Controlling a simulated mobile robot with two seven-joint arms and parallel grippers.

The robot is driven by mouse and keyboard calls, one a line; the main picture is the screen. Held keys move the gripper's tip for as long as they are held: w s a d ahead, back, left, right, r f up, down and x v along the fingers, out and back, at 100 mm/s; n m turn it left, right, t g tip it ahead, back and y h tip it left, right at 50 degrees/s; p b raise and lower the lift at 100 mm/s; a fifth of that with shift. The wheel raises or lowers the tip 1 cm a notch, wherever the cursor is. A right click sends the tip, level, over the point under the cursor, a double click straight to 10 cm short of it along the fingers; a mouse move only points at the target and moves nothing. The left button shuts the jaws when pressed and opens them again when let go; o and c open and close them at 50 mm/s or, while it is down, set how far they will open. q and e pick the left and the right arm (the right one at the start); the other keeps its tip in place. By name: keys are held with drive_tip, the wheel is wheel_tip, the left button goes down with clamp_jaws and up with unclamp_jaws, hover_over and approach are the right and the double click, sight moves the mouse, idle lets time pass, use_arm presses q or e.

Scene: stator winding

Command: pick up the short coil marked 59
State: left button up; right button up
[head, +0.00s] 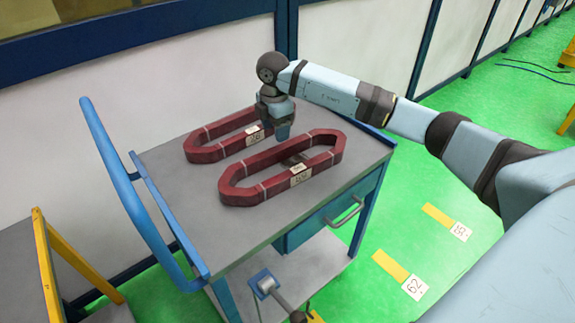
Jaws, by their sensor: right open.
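Two dark red elongated ring coils lie flat on the grey top of a cart. The nearer coil (240,191) has pale bands and white labels on its front side; I cannot read their numbers for sure. The farther coil (205,154) lies behind it to the left, also with a white label, too small to read. My right gripper (284,138) points down between the two coils, by the far side of the nearer one. It is open; its fingertips are partly hidden, and I cannot tell whether they touch a coil. My left gripper is not in view.
The cart (186,212) has a blue push handle (118,165) on the left and a drawer (330,217) in front. A white wall panel (60,150) stands behind. Yellow floor marks with number cards (414,287) lie on the green floor at right.

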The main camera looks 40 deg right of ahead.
sight(278, 148)
drive_tip(key=f, duration=0.7)
drive_tip(key=shift+s+d+f, duration=0.15)
drive_tip(key=shift+s+f, duration=0.1)
drive_tip(key=shift+f, duration=0.05)
drive_tip(key=shift+r, duration=0.1)
clamp_jaws()
